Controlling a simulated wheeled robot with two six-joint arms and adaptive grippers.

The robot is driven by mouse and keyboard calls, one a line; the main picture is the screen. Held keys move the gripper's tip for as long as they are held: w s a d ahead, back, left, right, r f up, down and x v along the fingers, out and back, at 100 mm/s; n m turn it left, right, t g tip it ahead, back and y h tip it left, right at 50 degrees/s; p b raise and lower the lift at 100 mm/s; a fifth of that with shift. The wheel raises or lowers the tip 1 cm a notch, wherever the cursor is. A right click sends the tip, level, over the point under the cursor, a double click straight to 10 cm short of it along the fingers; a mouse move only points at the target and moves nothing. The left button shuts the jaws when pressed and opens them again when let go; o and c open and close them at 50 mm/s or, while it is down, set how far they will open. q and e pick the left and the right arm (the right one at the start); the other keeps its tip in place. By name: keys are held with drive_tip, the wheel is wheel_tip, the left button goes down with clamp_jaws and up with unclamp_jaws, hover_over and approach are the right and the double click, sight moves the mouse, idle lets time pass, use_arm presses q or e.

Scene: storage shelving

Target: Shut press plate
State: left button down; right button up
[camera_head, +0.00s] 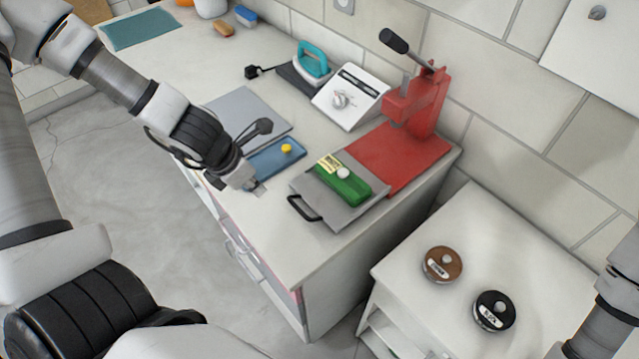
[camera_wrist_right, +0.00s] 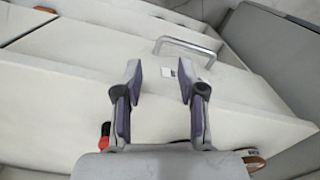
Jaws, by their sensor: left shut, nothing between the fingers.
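A red press (camera_head: 418,98) with a raised black-knobbed lever (camera_head: 394,40) stands at the back right of the counter, on a flat red base (camera_head: 400,150). In front of it lies a grey plate (camera_head: 350,212) with a black loop handle (camera_head: 304,208) and a green block (camera_head: 344,180) with a yellow label on top. A blue tray-like piece (camera_head: 268,160) with a yellow knob lies left of the plate. My left gripper (camera_head: 258,188) is shut and empty, near the counter's front edge, left of the black handle. My right gripper (camera_wrist_right: 162,75) is open and empty in the right wrist view.
A white box with a dial (camera_head: 350,96) and a teal iron (camera_head: 312,58) stand behind. A grey sheet (camera_head: 240,112) lies further left. A lower white cabinet (camera_head: 500,240) at right holds a brown disc (camera_head: 442,264) and a black disc (camera_head: 494,310). A drawer handle (camera_wrist_right: 185,45) shows ahead.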

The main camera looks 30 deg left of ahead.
use_arm(q)
drive_tip(key=b+x, duration=0.2)
drive_tip(key=x, duration=0.1)
drive_tip(key=b+x, duration=0.3)
drive_tip(key=x, duration=0.1)
drive_tip(key=w+b+x, duration=0.1)
drive_tip(key=b+x, duration=0.2)
drive_tip(key=shift+a, duration=0.3)
drive_tip(key=w, duration=0.2)
drive_tip(key=w+d, duration=0.1)
drive_tip(key=shift+d+r+b, duration=0.1)
drive_tip(key=shift+r+b, duration=0.25)
drive_tip(key=shift+w+d+r, duration=0.1)
drive_tip(key=shift+w+d, duration=0.05)
use_arm(e)
wheel_tip(320, 180, down, 9)
drive_tip(key=shift+s+a+r, duration=0.15)
drive_tip(key=shift+a+r, duration=0.05)
drive_tip(key=shift+a, duration=0.1)
